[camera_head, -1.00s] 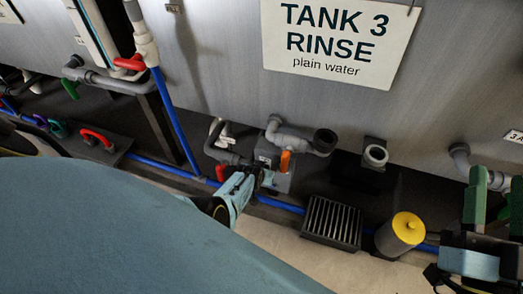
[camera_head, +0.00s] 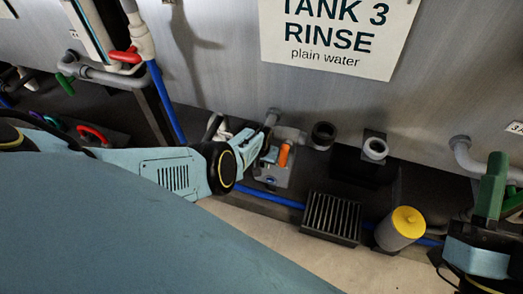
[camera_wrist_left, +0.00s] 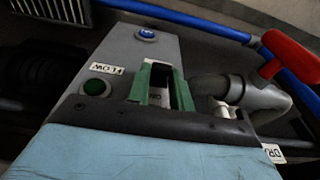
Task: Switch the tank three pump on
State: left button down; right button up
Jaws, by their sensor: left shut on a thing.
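The tank three sign (camera_head: 335,38) hangs on the grey tank wall in the head view. Below it is a grey pump box (camera_head: 272,173) with an orange part (camera_head: 284,155) on it. My left gripper (camera_head: 262,152) is at this box. My right gripper (camera_head: 502,195) is open at the right edge.
A red-handled valve (camera_wrist_left: 290,55) on a grey pipe is close beside my left gripper. A blue hose (camera_head: 265,197) runs along the floor. A black grate (camera_head: 331,219) and a yellow-capped canister (camera_head: 401,228) stand to the right. Grey pipe ends (camera_head: 375,149) stick out behind.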

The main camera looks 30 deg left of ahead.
pick_arm(q)
jog(key=c, duration=1.2)
grip_release()
jog(key=shift+c, duration=0.2)
jog(key=shift+s+f, duration=0.1)
jog(key=shift+s, duration=0.05)
